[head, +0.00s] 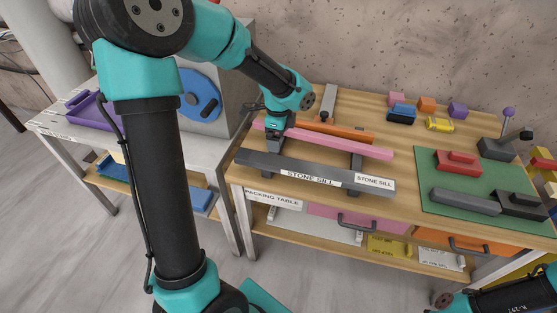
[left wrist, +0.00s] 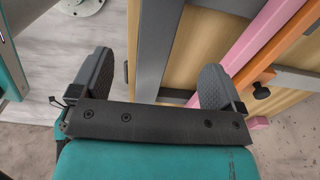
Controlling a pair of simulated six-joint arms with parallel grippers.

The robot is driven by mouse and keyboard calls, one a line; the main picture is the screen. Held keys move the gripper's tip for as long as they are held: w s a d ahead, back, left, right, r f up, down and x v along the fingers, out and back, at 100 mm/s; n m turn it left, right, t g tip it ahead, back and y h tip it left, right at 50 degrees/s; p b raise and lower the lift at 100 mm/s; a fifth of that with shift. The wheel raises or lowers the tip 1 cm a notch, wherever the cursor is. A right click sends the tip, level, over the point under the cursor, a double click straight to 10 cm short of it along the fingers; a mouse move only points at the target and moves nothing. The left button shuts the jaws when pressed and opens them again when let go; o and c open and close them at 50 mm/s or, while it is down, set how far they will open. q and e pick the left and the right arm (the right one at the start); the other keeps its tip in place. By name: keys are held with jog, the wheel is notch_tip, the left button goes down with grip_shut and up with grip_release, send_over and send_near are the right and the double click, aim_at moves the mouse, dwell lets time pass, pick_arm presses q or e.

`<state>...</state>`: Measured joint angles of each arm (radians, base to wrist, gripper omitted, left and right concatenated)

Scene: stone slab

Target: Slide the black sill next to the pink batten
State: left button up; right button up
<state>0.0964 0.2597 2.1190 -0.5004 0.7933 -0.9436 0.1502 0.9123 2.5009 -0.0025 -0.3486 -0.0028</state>
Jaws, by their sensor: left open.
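The black sill (head: 262,163), a long dark grey bar, lies along the front edge of the packing table. The pink batten (head: 345,144) lies behind it, roughly parallel, with a gap between them. My left gripper (head: 273,142) is open and points down over the left part of the sill and batten. In the left wrist view the sill (left wrist: 160,45) runs between my two spread fingers (left wrist: 155,85), with no visible contact. The pink batten (left wrist: 250,45) passes beyond the finger on the right. My right arm shows only at the lower right corner of the head view; its gripper is not seen.
An orange batten (head: 340,132) lies behind the pink one, across dark cross rails. A grey bar (head: 328,102) stands farther back. A green mat (head: 445,210) with red and dark blocks fills the right side. Small coloured blocks (head: 426,104) sit at the back.

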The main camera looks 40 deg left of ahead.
aim_at(279, 161)
pick_arm(q)
notch_tip(279, 161, down, 12)
dwell(0.6)
grip_shut()
dwell(0.8)
